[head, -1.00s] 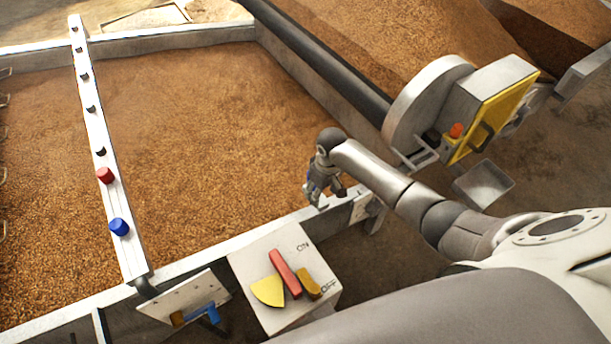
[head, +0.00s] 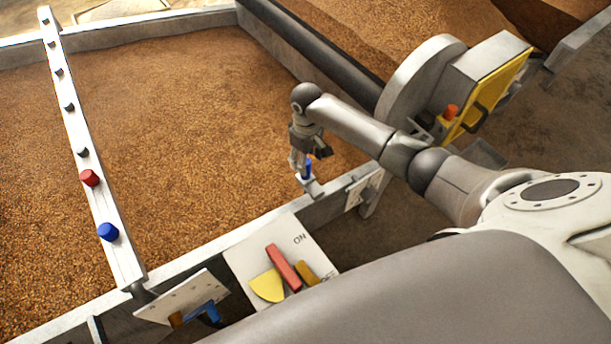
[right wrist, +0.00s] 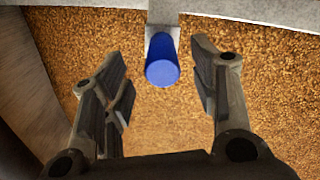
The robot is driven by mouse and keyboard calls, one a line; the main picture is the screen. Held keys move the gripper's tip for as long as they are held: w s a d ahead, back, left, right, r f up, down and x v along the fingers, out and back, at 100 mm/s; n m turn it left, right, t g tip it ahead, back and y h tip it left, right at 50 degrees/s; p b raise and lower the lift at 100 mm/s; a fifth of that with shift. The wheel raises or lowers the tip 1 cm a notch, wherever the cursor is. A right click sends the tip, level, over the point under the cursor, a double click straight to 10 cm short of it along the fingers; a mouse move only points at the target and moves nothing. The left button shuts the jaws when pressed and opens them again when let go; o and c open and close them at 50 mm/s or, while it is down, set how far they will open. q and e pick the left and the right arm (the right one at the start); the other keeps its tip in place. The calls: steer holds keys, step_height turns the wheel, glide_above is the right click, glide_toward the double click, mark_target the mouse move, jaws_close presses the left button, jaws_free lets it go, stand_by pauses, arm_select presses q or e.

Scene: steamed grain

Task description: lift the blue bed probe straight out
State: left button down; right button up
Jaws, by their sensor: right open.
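The blue bed probe (right wrist: 163,62) shows in the right wrist view as a blue cylinder seen end-on, in a pale bracket at the grain bed's wall. In the head view its blue part (head: 307,168) shows just below my right gripper (head: 304,158), at the bed's near edge. In the right wrist view my right gripper (right wrist: 160,95) is open, with one finger on either side of the probe and gaps to both. How deep the probe goes into the grain is hidden. My left gripper is not in view.
A white beam (head: 75,130) with a red knob (head: 89,178) and a blue knob (head: 108,232) spans the bed at left. An ON/OFF panel (head: 245,251) with coloured levers stands in front. A yellow-sided machine (head: 490,95) is at right.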

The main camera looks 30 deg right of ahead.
step_height(320, 180, down, 3)
steer(key=shift+a+f, duration=0.1)
steer(key=shift+f, duration=0.05)
steer(key=shift+c, duration=0.2)
jaws_close()
